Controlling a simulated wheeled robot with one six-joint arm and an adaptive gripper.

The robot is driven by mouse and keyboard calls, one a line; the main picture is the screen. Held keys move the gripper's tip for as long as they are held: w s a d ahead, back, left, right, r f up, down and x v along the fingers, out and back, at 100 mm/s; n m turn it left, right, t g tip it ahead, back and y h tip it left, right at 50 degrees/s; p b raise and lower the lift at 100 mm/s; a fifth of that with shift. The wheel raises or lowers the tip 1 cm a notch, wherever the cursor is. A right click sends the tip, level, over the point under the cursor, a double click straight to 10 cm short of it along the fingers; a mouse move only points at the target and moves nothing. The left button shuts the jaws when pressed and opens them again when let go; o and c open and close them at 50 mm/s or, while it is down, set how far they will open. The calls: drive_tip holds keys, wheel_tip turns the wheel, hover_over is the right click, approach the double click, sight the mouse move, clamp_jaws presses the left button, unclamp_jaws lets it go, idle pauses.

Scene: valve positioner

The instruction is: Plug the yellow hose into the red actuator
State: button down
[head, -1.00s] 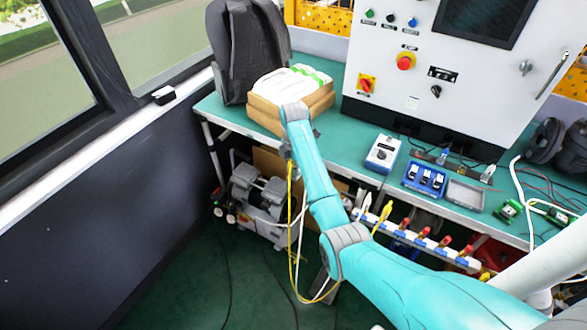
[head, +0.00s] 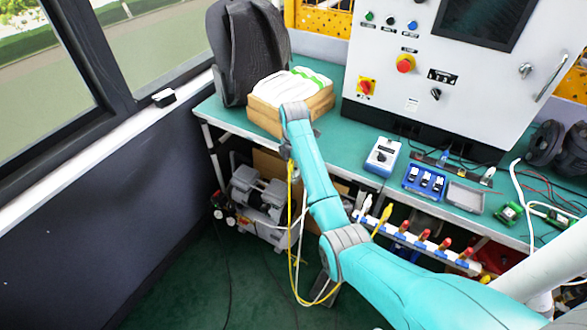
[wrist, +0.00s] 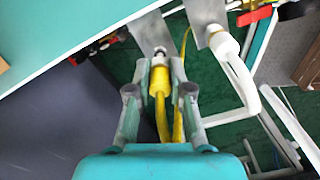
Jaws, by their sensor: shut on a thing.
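My gripper (wrist: 160,85) is shut on the yellow hose (wrist: 160,90) at its thick yellow end. A silvery tip (wrist: 160,53) points away from me, in front of a grey metal plate (wrist: 150,32). I cannot tell whether the tip touches the plate or sits in a port. The hose trails back between the fingers; in the head view it (head: 292,240) hangs in a loop below my arm. My fingers are hidden there by the arm. I cannot clearly make out the red actuator; a red handle (wrist: 254,16) shows at the upper right of the wrist view.
A white hose (wrist: 240,80) meets a second grey plate (wrist: 206,14) to the right. The teal bench edge (wrist: 60,55) runs close on the left. In the head view, a rail with red fittings (head: 424,235) lies under the bench, and a compressor (head: 262,195) stands on the floor.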

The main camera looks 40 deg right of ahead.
idle(0.3)
drive_tip(key=shift+r, duration=2)
drive_tip(key=shift+a, duration=0.1)
